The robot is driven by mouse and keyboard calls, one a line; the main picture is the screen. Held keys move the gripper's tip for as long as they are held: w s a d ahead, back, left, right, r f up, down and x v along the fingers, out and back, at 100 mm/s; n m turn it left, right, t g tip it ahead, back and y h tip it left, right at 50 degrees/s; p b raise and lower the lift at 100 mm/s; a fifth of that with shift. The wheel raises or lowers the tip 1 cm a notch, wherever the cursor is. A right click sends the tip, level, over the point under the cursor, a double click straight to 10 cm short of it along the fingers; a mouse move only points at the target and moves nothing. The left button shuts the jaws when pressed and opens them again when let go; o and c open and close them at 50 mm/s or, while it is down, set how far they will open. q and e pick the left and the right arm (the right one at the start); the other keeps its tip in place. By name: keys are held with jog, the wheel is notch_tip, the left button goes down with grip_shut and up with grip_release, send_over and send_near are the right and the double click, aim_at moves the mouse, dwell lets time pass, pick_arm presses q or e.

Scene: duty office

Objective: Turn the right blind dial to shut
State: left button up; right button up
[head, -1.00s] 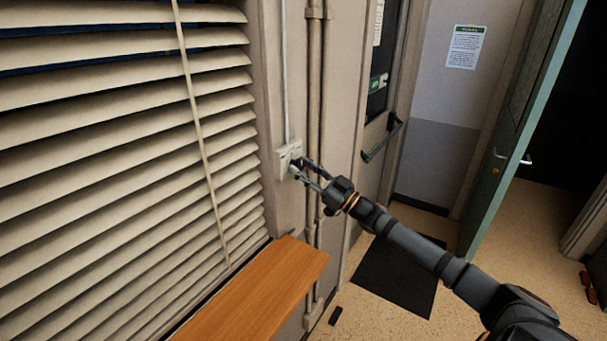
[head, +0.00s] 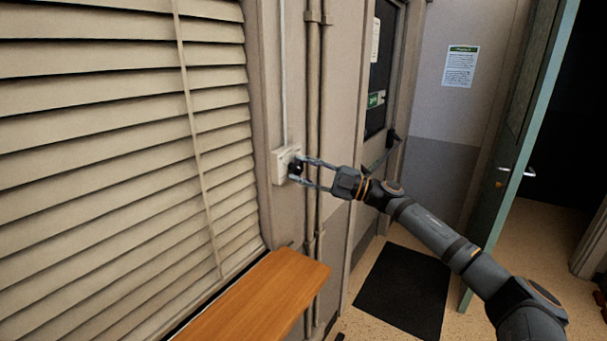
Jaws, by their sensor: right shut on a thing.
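The right blind dial (head: 295,167) is a small dark knob on a pale wall box (head: 281,165), just right of the window frame. My right gripper (head: 297,171) reaches in from the right, with one finger above and one below the dial, shut on it. The fingers partly hide the knob, and I cannot read its pointer. The blind (head: 120,130) fills the left side. Its cream slats are tilted and lie close together, with thin dark lines between the upper ones. My left gripper is not in view.
A wooden ledge (head: 260,300) juts out below the blind. Vertical pipes (head: 313,120) run down the wall right of the box. A door with a push bar, a dark mat (head: 403,290) and an open green door (head: 520,140) stand further right.

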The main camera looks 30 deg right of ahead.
jog(key=shift+n+g, duration=0.3)
jog(key=shift+n, duration=0.4)
jog(key=o, duration=1.1)
jog(key=shift+o, duration=0.2)
